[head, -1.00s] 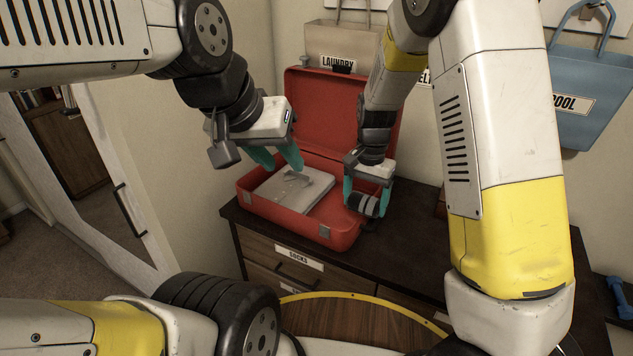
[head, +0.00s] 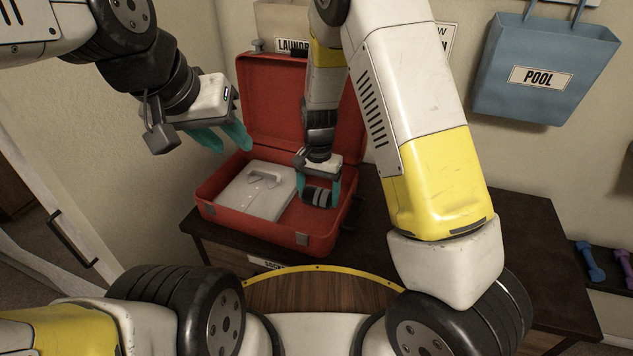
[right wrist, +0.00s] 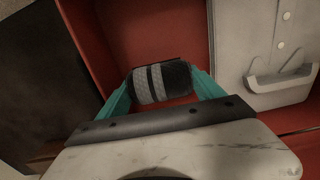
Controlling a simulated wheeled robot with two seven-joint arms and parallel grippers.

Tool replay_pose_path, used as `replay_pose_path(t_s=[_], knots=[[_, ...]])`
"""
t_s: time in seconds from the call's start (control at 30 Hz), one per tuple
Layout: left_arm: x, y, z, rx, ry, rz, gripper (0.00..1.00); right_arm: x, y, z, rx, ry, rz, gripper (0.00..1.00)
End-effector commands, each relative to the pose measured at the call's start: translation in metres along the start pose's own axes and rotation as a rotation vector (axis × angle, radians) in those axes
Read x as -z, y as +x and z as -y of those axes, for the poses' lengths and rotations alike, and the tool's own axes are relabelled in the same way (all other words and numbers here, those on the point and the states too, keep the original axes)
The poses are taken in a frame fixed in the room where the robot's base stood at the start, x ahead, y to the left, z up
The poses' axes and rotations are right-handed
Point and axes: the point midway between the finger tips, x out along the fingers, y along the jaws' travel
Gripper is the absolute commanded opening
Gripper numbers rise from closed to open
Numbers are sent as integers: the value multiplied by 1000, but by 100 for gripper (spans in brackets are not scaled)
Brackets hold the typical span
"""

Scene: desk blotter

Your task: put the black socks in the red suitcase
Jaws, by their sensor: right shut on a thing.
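The red suitcase (head: 262,226) lies open on the dresser top, its lid raised against the wall. A folded light grey shirt (head: 250,198) lies in its left part. My right gripper (head: 318,190) is shut on the rolled black socks (head: 316,196), which have grey stripes. It holds them over or inside the right part of the suitcase. In the right wrist view the socks (right wrist: 160,82) sit between the teal fingers, with red lining around them. I cannot tell whether they touch the bottom. My left gripper (head: 222,140) is open and empty, left of the lid and above the suitcase's left side.
The dark dresser top (head: 500,240) is clear right of the suitcase. A blue bag marked POOL (head: 545,65) and a LAUNDRY bag (head: 280,25) hang on the wall. Blue and purple dumbbells (head: 590,262) lie at the far right.

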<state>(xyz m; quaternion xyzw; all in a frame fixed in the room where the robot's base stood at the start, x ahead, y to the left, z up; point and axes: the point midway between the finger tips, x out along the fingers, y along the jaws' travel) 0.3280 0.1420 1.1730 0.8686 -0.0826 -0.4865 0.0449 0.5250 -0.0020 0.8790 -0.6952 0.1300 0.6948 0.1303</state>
Motion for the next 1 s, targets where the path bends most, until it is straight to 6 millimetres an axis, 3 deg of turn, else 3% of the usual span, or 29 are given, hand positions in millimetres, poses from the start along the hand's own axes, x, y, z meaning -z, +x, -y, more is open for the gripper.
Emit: replay_pose_path(t_s=[0.2,0.57,0.6,0.7,1.0], knots=[[0,0,0,0,0,0,36,0,30,-1,-3,2,2,36],[0,0,0,0,0,0,36,0,35,-1,-1,1,1,36],[0,0,0,0,0,0,36,0,35,0,-1,1,1,81],[0,0,0,0,0,0,36,0,34,0,-1,1,1,99],[0,0,0,0,0,0,36,0,34,0,-1,1,0,99]])
